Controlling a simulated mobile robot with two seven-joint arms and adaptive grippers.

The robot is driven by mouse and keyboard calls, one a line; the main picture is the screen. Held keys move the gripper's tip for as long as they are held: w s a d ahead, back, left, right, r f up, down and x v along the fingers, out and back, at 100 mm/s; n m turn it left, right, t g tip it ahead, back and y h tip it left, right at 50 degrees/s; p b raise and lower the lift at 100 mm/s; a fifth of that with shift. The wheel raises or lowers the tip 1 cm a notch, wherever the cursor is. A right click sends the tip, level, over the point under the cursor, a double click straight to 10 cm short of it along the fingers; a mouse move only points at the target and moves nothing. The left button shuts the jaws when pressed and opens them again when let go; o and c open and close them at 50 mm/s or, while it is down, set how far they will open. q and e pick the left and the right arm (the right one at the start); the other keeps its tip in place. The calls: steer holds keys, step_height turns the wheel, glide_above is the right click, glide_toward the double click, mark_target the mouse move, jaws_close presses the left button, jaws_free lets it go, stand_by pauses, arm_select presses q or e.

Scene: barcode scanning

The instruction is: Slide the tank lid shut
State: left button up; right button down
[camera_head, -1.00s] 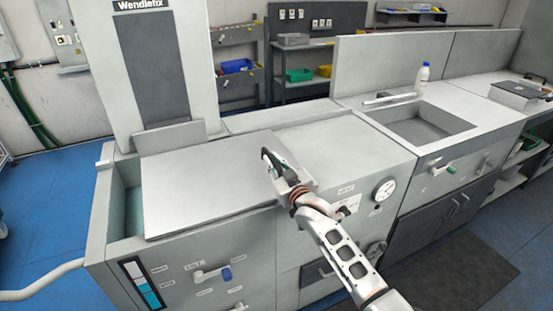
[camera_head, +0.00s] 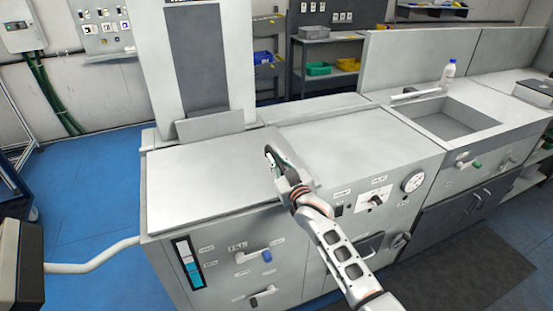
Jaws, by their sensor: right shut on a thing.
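The tank lid (camera_head: 205,178) is a flat pale grey panel on top of the grey tank cabinet (camera_head: 215,255). It reaches the tank's left rim, and no opening shows at that end. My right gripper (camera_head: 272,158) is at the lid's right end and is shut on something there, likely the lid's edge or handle. The wrist hides the exact grip. My left gripper is not in view.
A tall column (camera_head: 196,60) stands behind the lid. To the right are a gauge (camera_head: 413,182), a sink (camera_head: 449,120) and a white bottle (camera_head: 448,72). A lever with a blue end (camera_head: 266,256) sticks out in front.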

steer(key=shift+s+a, duration=0.1)
steer(key=shift+a, duration=0.2)
steer(key=c, duration=2.2)
jaws_free()
steer(key=shift+c, duration=0.2)
steer(key=shift+o, duration=1)
steer(key=shift+a, duration=0.1)
steer(key=shift+d, duration=0.2)
steer(key=shift+s+d+f, duration=0.1)
steer(key=shift+s+d, duration=0.1)
steer(key=shift+s, duration=0.35)
steer(key=v, duration=1)
steer(key=shift+s, duration=0.4)
